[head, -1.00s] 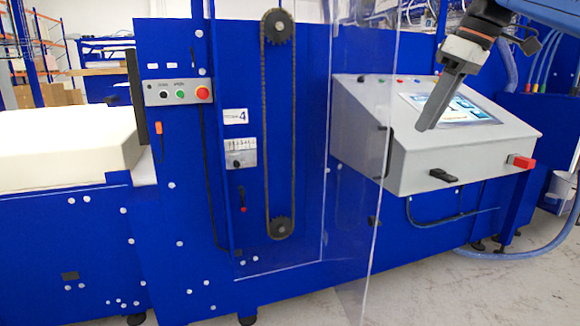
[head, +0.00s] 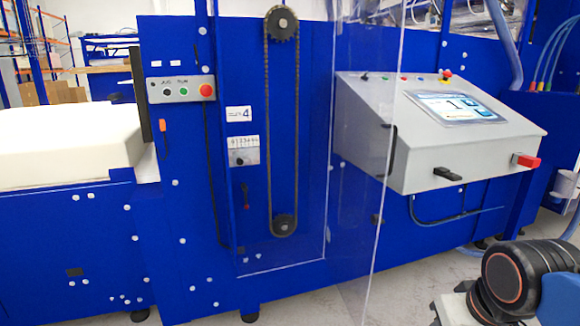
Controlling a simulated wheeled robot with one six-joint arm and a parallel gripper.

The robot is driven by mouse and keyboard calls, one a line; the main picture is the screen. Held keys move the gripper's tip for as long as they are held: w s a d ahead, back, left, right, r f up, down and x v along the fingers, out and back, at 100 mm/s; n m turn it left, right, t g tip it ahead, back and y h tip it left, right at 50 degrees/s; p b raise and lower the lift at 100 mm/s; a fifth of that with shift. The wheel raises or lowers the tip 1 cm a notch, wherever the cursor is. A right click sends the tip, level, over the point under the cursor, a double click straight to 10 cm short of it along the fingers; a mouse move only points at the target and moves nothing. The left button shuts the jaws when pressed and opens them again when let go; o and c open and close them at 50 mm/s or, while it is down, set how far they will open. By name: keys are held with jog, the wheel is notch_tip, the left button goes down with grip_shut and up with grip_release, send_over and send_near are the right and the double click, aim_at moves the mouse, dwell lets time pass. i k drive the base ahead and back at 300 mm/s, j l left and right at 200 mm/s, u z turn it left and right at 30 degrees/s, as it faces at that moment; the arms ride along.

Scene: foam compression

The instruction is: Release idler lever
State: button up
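A small dark lever (head: 246,196) sits on the blue machine panel, below a small scale plate (head: 244,150) with a black knob. It looks upright; which of these is the idler lever is not marked legibly. A chain (head: 268,130) runs in a long upright loop just right of them, between an upper sprocket (head: 281,24) and a lower sprocket (head: 284,224). My gripper is out of view; only a dark, orange-ringed joint of my arm shows at the lower right.
A clear panel (head: 355,200) stands right of the chain, its edge jutting toward me. A grey console (head: 430,140) with a screen and a red-ended handle is farther right. A button box (head: 180,90) is upper left, and a white foam block (head: 65,145) lies left.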

aim_at(244, 187)
jog(key=l+u, duration=0.45)
jog(key=l, duration=0.65)
jog(key=k+l+u, duration=0.15)
jog(key=l, duration=0.25)
jog(key=k+l+u, duration=0.2)
jog(key=l, duration=0.15)
jog(key=k+l+u, duration=0.15)
jog(key=l, duration=0.2)
jog(key=k+l+u, duration=0.15)
jog(key=l, duration=0.2)
jog(key=k, duration=0.75)
jog(key=i+j, duration=0.5)
jog(key=i, duration=0.15)
jog(key=i+j, duration=1)
jog(key=i, duration=0.25)
jog(key=i+j, duration=0.5)
jog(key=i, duration=0.15)
